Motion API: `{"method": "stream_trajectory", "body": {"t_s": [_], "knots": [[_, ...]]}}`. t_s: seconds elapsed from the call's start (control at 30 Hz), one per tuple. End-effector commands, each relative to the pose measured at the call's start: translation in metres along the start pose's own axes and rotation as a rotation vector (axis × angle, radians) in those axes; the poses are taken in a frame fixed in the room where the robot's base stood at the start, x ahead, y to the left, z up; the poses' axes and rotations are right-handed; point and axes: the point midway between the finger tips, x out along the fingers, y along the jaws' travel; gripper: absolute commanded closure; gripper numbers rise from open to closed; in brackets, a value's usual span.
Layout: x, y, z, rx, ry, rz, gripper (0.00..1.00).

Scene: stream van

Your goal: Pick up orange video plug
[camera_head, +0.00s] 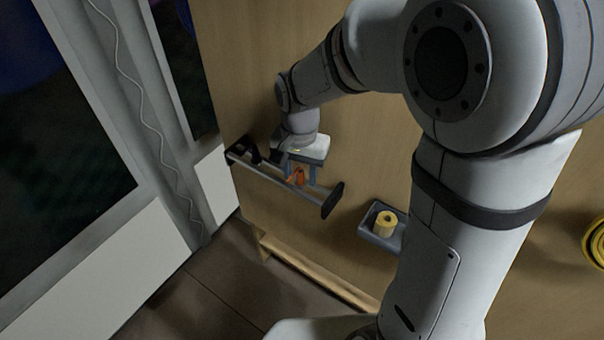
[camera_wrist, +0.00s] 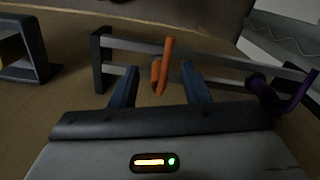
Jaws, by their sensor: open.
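The orange video plug (camera_head: 298,176) hangs at a metal rail rack (camera_head: 272,180) on the wooden panel. In the wrist view the orange plug (camera_wrist: 163,68) stands between the two blue fingers, against the rails of the rack (camera_wrist: 130,45). My gripper (camera_head: 301,174) is at the rack with its fingers apart, one on each side of the plug. In the wrist view my gripper (camera_wrist: 160,85) is open, and I see a gap between the plug and each finger. How the plug is fixed to the rack is hard to tell.
A dark purple item (camera_wrist: 262,90) is on the same rack, to the right in the wrist view. A grey tray (camera_head: 372,237) with a yellow roll (camera_head: 384,223) stands right of the rack. A yellow coil (camera_head: 594,242) is at the far right.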

Motion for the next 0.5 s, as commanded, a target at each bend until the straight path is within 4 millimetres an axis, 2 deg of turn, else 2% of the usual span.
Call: {"method": "stream_trajectory", "body": {"t_s": [0.1, 0.3, 0.5], "knots": [[0.0072, 0.0004, -0.0002, 0.001, 0.000, 0.000, 0.58], [0.0077, 0.0006, -0.0005, 0.002, 0.001, -0.001, 0.58], [0.0075, 0.0008, -0.0006, 0.002, 0.001, -0.001, 0.74]]}}
